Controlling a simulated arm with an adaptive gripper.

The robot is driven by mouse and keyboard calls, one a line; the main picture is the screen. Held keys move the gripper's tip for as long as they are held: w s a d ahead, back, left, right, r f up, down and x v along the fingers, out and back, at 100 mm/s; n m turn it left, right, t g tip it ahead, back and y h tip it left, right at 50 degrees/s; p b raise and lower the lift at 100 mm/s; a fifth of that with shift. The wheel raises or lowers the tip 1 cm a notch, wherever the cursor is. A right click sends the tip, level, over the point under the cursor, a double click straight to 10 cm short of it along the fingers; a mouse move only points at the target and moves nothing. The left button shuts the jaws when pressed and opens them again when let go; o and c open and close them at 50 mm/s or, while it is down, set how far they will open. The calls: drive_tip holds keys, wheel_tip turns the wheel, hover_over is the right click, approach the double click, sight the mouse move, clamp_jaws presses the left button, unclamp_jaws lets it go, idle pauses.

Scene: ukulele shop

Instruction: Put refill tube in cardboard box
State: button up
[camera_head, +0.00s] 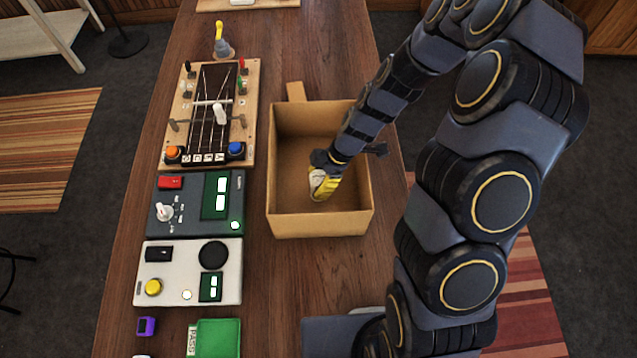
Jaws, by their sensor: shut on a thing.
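The cardboard box (321,225) stands open on the wooden table, right of the panels. My gripper (325,170) reaches down into the box from the upper right, over its middle. It is shut on a small yellow and white piece at its lower end, which appears to be the refill tube (320,187). My gripper hides part of this piece, and I cannot tell whether it touches the box floor. The visible box floor around it looks empty.
Left of the box are a stringed board (247,140), a dark panel (190,222) and a white panel (190,290). A yellow-topped object (219,38) stands behind them. A green tray (218,338) and purple gadget (147,326) lie in front. Table behind the box is clear.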

drive_tip(key=shift+f, duration=1.25)
drive_tip(key=shift+f, duration=0.1)
drive_tip(key=o, duration=1)
drive_tip(key=v, duration=1.2)
drive_tip(key=shift+r, duration=0.25)
